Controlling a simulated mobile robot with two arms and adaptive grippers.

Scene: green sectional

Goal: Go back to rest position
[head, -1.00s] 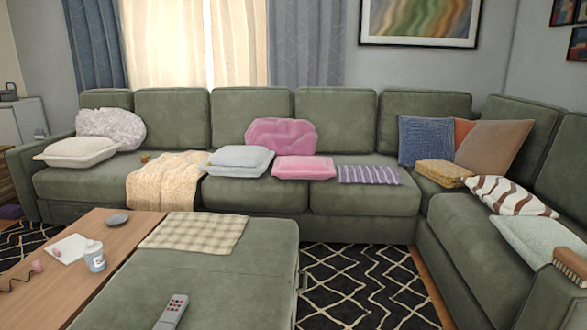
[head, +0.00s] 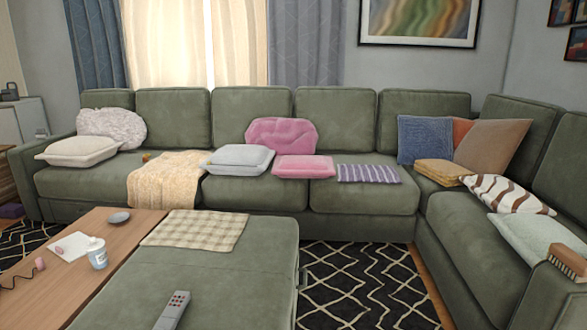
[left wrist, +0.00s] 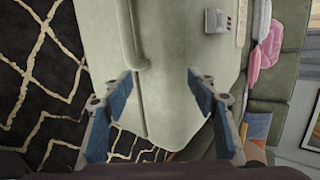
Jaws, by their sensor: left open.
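My left gripper (left wrist: 158,78) shows in the left wrist view, its two blue-padded fingers spread wide with nothing between them. It is above the pale green ottoman (left wrist: 165,110), which also stands in the front of the head view (head: 215,275). Neither arm shows in the head view, and my right gripper is in no view.
A remote (head: 173,311) and a checked cloth (head: 195,230) lie on the ottoman. A wooden table (head: 50,285) with a bottle (head: 97,253) adjoins its left side. The green sectional (head: 365,200) with several pillows runs behind. The patterned rug (head: 365,285) is clear.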

